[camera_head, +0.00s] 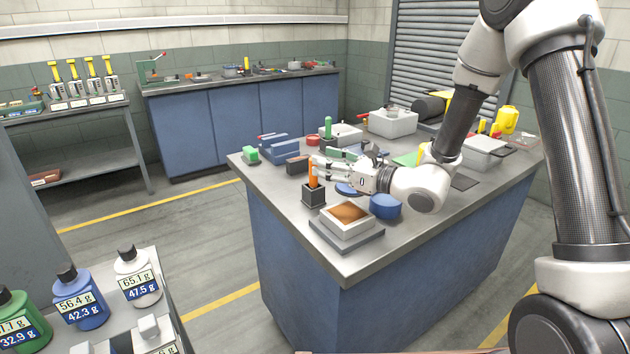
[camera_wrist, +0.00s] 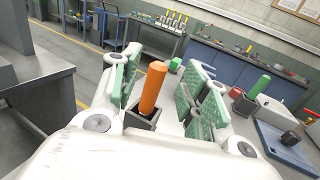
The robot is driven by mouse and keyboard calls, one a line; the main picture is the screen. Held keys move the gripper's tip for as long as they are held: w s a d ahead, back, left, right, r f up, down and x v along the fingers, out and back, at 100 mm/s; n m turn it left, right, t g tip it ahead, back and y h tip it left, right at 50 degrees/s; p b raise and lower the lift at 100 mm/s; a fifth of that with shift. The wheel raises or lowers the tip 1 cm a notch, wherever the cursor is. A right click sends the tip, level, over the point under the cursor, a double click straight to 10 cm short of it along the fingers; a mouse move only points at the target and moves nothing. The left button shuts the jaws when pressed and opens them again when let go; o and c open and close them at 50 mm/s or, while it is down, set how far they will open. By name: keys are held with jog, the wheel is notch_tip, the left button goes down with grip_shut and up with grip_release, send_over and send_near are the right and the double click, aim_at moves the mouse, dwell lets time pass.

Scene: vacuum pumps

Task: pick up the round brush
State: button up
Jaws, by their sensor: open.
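An orange handle (camera_head: 313,174) stands upright in a small dark square holder (camera_head: 313,195) on the near left part of the bench. It looks like the round brush; its lower end is hidden in the holder. My gripper (camera_head: 320,168) reaches in from the right, level with the handle. In the wrist view the orange handle (camera_wrist: 153,88) stands between the two green-padded fingers of my open gripper (camera_wrist: 162,85), with a visible gap to the right finger. The holder (camera_wrist: 142,118) is below the fingers. I cannot tell whether the left finger touches the handle.
A pale tray with brown contents (camera_head: 348,219) and a blue round part (camera_head: 386,206) sit close to my gripper. A green handle (camera_head: 328,127) stands farther back near a blue fixture (camera_head: 279,148).

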jog(key=x, duration=0.4)
jog(key=shift+w+a, duration=0.1)
jog(key=shift+a, duration=0.15)
grip_shut()
jog(key=shift+r, duration=0.1)
